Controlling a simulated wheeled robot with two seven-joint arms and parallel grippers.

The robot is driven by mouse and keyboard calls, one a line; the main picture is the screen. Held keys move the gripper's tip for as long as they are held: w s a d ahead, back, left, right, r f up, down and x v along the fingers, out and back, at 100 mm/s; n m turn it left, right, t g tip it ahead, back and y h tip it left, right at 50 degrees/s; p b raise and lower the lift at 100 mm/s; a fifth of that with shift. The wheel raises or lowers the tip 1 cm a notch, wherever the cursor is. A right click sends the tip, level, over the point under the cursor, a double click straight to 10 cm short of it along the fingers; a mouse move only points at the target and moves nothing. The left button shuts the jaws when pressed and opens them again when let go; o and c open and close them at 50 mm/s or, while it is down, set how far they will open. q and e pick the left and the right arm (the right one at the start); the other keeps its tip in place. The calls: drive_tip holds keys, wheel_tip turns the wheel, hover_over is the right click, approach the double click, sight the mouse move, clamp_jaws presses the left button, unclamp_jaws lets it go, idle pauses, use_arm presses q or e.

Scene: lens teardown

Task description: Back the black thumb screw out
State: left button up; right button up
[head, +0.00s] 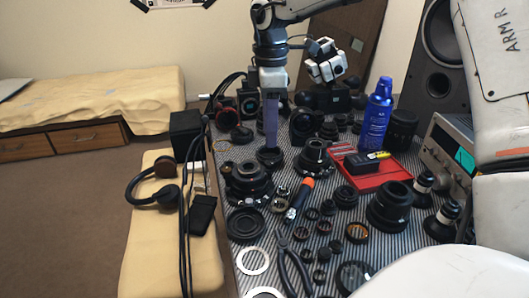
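My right gripper (270,145) comes down from the top of the head view and points straight down over the table. Its fingers show edge-on as one grey-blue slab, so I cannot tell whether they are open or shut. The fingertips are at or just above a small round black part (270,158), behind the large black lens assembly (248,182). I cannot tell whether they touch it. I cannot pick out the black thumb screw for certain; it may be hidden at the fingertips. My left gripper is not in view.
The striped table (320,268) is crowded with lens parts and rings. Pliers (291,268), an orange-tipped screwdriver (299,201), a red tray (392,175) and a blue spray can (376,116) stand or lie around. A yellow-covered bench (150,255) with headphones is at left.

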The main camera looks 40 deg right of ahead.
sight(270, 162)
wheel_tip(270, 162, down, 8)
drive_tip(key=shift+r, duration=0.1)
clamp_jaws()
